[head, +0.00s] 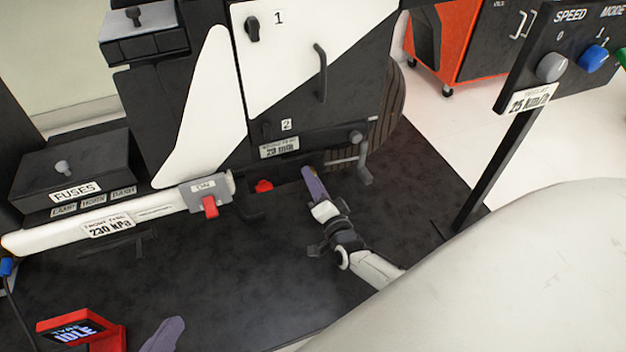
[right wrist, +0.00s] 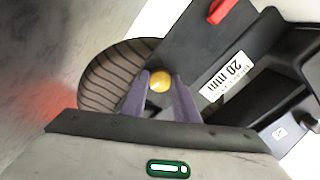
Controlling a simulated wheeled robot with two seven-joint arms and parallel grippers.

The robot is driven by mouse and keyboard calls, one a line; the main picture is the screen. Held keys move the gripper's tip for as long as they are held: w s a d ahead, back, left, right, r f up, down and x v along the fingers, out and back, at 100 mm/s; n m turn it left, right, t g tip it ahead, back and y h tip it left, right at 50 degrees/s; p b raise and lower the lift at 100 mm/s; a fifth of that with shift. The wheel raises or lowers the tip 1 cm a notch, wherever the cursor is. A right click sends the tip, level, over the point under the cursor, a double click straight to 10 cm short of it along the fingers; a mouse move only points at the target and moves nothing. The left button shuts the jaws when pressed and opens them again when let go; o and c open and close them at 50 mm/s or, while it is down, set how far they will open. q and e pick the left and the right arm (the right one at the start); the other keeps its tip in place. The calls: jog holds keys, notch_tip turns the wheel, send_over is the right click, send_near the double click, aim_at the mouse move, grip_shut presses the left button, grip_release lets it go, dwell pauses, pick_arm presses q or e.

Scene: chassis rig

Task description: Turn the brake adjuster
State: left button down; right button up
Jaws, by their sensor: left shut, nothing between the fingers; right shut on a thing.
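A round yellow knob (right wrist: 160,80), which I take to be the brake adjuster, sits between the fingertips of my right gripper (right wrist: 162,92) in the right wrist view. The fingers are shut on it. In the head view my right gripper (head: 311,182) reaches in low at the black chassis, below the "20 mm" label (head: 280,148); its purple fingers mostly hide the knob there. The label also shows in the right wrist view (right wrist: 228,76). My left gripper (head: 165,337) is shut and empty at the bottom edge of the head view, away from the chassis.
A ribbed tyre (head: 388,105) stands behind the chassis panel. A crank-like lever (head: 362,165) is just right of my right gripper. A red knob (head: 264,186) and a white bar with a red switch (head: 210,206) are to its left. A red-framed tyre display (head: 80,330) is at lower left.

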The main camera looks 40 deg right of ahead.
jog(key=shift+m, duration=1.1)
jog(key=o, duration=1.1)
jog(key=shift+c, duration=0.2)
pick_arm(q)
jog(key=a+f+y+p, duration=0.1)
jog(key=a+f+g+p, duration=0.1)
jog(key=f+p, duration=0.1)
jog(key=shift+s+f+y+p, duration=0.1)
jog(key=shift+s+y+p, duration=0.1)
jog(key=shift+y+p, duration=0.15)
pick_arm(e)
jog(key=v, duration=1)
jog(key=shift+s, duration=0.2)
